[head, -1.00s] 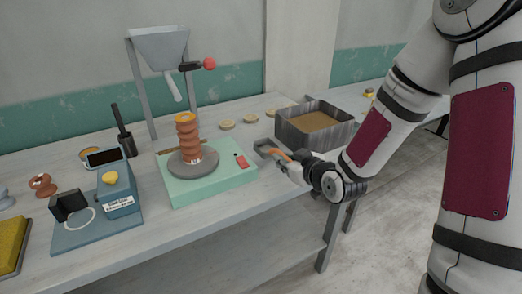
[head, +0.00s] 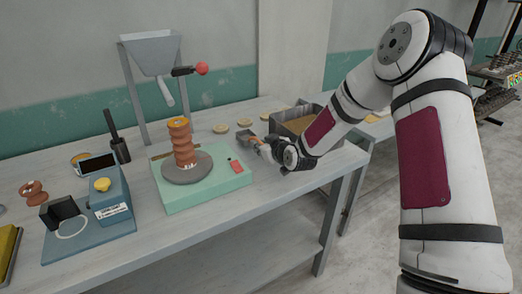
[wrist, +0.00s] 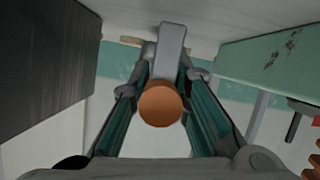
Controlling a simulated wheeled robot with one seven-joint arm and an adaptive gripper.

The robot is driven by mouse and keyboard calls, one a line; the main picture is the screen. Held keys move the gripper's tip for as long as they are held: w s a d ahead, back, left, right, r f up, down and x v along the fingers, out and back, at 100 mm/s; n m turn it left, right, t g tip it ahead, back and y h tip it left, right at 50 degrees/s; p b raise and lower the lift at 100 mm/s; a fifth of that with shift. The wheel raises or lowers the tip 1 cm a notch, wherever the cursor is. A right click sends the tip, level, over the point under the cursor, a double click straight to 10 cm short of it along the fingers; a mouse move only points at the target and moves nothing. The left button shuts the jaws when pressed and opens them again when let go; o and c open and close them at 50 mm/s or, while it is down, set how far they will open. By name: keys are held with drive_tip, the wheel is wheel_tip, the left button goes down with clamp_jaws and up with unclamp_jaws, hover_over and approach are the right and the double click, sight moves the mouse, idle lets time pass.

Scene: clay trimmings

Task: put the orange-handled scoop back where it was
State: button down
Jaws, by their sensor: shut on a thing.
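My gripper (head: 270,149) is shut on the orange-handled scoop (head: 246,139), held at the right of the mint-green wheel base (head: 205,185). In the head view the scoop's grey head points left and its orange handle is mostly hidden by the fingers. In the wrist view the handle's round orange end (wrist: 160,104) sits between the two fingers, with the grey scoop head beyond it. I cannot tell whether the scoop touches the table (head: 200,232).
A dark bin (head: 288,128) of brown material stands just behind and right of my gripper. Small tan discs (head: 245,123) lie behind it. The clay-stacked wheel (head: 187,168), a hopper stand (head: 152,55) and a blue scale (head: 110,200) are to the left.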

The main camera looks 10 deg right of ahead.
drive_tip(key=shift+f, duration=0.9)
drive_tip(key=shift+f, duration=0.2)
drive_tip(key=c, duration=1.5)
unclamp_jaws()
drive_tip(key=shift+r, duration=0.1)
